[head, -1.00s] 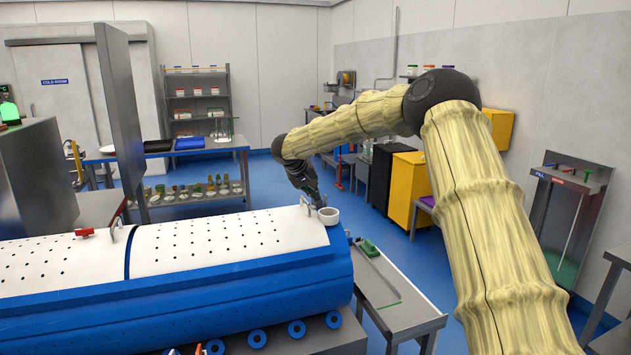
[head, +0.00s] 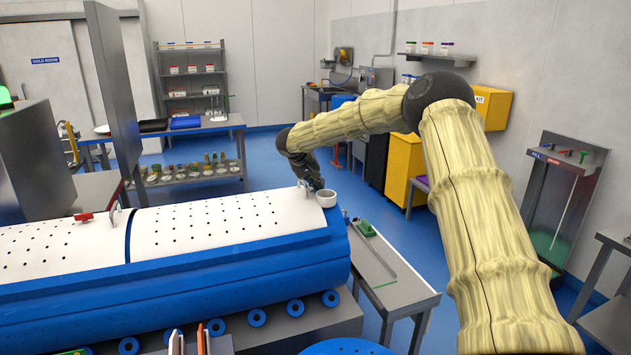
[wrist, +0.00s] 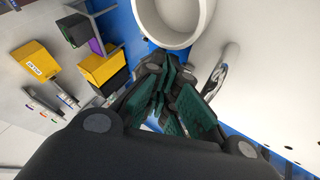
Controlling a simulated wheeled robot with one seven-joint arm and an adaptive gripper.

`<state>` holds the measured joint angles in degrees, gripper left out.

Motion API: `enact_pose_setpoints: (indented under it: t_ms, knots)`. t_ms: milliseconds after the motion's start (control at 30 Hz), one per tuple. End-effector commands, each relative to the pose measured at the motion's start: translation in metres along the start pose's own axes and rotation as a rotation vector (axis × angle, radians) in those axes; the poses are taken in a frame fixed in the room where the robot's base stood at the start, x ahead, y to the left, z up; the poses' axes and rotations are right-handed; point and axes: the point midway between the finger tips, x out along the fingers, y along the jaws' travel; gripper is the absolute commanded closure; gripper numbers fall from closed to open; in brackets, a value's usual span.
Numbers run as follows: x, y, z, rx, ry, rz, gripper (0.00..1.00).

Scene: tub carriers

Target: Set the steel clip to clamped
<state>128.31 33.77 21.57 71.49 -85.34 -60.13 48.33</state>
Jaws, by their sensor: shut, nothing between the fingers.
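A thin upright steel piece, apparently the steel clip (head: 303,184), stands on the right end of the white perforated lid (head: 215,222) of a long blue tub. In the wrist view a curved, shiny metal loop (wrist: 222,68) rises beside the white surface, just right of my fingers; it looks like the same piece. My gripper (head: 318,186) is at that end of the lid, beside a short white cup-like ring (head: 326,198). In the wrist view my gripper (wrist: 166,72) has its dark green fingers together and empty, apart from the loop. Whether the clip is clamped cannot be told.
A red-handled clip (head: 84,217) and another thin metal loop (head: 116,216) are farther left on the tub. A narrow steel bench (head: 402,295) with a green item (head: 364,228) stands right of the tub. Blue floor (head: 405,235) is open behind it.

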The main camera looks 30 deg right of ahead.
Motion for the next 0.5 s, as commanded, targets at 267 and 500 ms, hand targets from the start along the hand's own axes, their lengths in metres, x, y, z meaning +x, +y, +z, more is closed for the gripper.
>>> enact_pose_setpoints:
  t_ms: [267,500]
  knots:
    - [0.0028,0.0029,-0.0008,0.001,0.0,0.003,1.0]
    - [0.0036,0.0045,-0.0016,0.002,-0.002,0.002,1.0]
